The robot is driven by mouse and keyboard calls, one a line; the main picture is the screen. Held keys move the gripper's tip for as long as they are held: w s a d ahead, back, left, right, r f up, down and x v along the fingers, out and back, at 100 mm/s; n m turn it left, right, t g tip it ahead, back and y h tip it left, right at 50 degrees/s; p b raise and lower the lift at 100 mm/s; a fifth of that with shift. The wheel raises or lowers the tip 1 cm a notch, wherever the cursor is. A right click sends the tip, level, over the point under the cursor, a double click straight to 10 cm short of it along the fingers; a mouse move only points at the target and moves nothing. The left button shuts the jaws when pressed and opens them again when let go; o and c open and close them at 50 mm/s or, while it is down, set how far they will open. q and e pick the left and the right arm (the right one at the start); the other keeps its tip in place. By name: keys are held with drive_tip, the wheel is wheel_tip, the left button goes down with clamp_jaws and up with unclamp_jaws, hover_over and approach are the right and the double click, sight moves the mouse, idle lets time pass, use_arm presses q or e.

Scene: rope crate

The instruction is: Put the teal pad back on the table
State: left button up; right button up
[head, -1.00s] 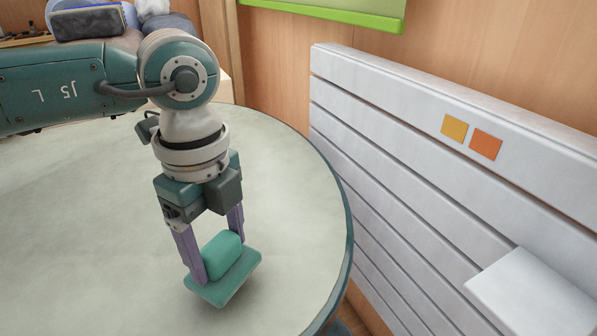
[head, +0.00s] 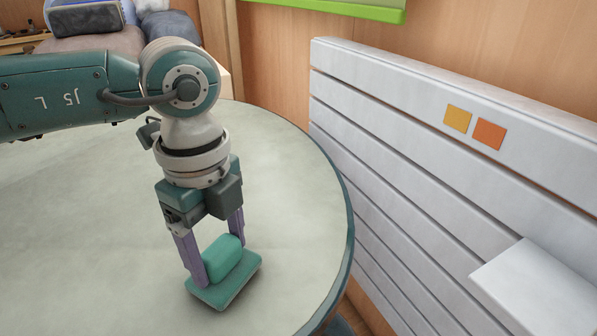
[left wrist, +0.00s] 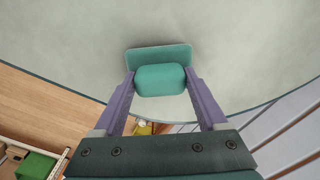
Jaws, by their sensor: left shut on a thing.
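The teal pad has a flat base plate and a rounded block on top; it shows in the head view (head: 225,283) and in the left wrist view (left wrist: 160,55). My left gripper (head: 222,262) points down, with its two purple fingers shut on the pad's rounded block. The pad is at or just above the round table (head: 290,190), near its right part; I cannot tell whether its base touches the top. In the left wrist view, the fingers (left wrist: 160,82) sit on both sides of the block. My right gripper is not in view.
A white slatted panel (head: 400,170) stands right of the table, with yellow (head: 457,118) and orange (head: 488,134) squares and a white shelf (head: 535,285). Cushions (head: 95,42) lie behind my left arm. The tabletop around the pad is clear.

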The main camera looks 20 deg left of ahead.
sight(218, 247)
use_arm(q)
drive_tip(key=shift+f, duration=0.4)
drive_tip(key=o, duration=1.1)
drive_tip(key=shift+r, duration=0.15)
wheel_tip(218, 247, up, 8)
drive_tip(key=shift+r+p, duration=0.25)
drive_tip(key=shift+p, duration=0.65)
drive_tip(key=shift+r, duration=0.65)
